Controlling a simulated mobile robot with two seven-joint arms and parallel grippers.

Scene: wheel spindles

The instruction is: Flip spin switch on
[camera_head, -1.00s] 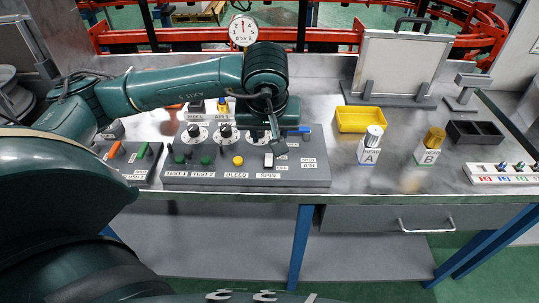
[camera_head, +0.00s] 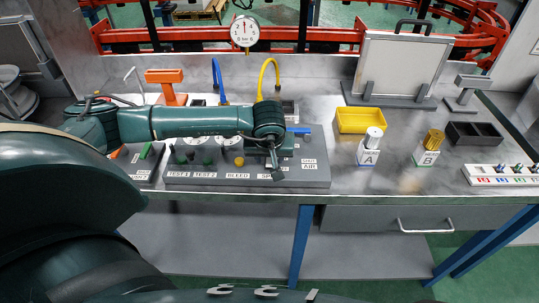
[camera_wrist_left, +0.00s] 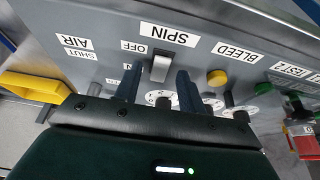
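The spin switch (camera_wrist_left: 160,68) is a pale lever in the grey panel (camera_head: 215,181), beside the SPIN label (camera_wrist_left: 170,34) and the OFF label (camera_wrist_left: 134,47) in the left wrist view. Its on or off position is not clear. My left gripper (camera_wrist_left: 158,73) is open, one dark finger on each side of the switch in that view, with a gap to the lever. In the head view my left gripper (camera_head: 277,173) is low over the panel's right part and hides the switch. My right gripper is not in view.
The yellow bleed knob (camera_wrist_left: 217,77) and dials sit beside the switch. A blue hose (camera_head: 217,76) and a yellow hose (camera_head: 267,66) rise behind the panel. A yellow bin (camera_head: 360,121) stands to the right.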

